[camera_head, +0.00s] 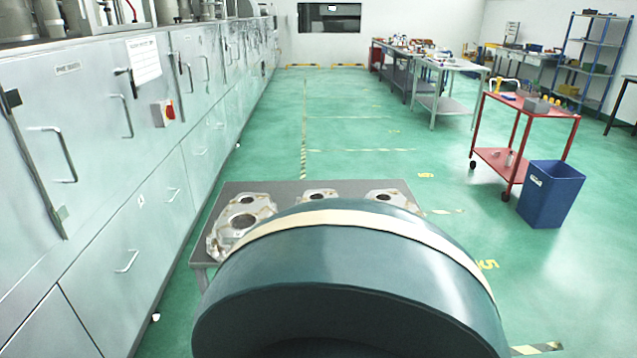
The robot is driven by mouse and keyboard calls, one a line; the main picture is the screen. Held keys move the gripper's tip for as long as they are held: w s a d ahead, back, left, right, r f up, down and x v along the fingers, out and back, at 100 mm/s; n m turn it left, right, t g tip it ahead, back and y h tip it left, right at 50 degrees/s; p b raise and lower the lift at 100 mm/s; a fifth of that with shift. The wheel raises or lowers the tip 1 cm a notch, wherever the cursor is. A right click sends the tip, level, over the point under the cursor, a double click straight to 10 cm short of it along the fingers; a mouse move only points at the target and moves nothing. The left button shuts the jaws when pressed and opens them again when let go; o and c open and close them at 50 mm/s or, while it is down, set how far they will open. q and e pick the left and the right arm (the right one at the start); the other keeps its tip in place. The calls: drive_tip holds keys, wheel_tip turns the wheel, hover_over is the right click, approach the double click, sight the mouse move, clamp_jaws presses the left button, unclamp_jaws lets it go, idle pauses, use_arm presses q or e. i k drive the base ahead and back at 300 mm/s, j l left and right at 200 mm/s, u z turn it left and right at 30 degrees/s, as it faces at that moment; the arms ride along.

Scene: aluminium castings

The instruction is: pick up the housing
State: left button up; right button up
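Three silver cast-metal housings lie on a low grey table ahead of me. The left housing (238,224) is the most visible and has a large round opening. The middle housing (316,196) and the right housing (388,198) show only their far parts. A large dark teal rounded shape with a cream band, very close to the camera, hides the rest of them. Neither of my grippers can be seen, and no contact with a housing is visible.
The grey table (272,188) stands beside a long row of light grey cabinets (110,130) on the left. A blue bin (551,194) and a red cart (530,108) stand at the right. The green floor (350,125) beyond the table is clear.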

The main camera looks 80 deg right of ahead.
sight(247, 210)
drive_tip(key=k+j+z, duration=0.1)
drive_tip(key=z, duration=2.5)
drive_tip(key=k+j, duration=0.05)
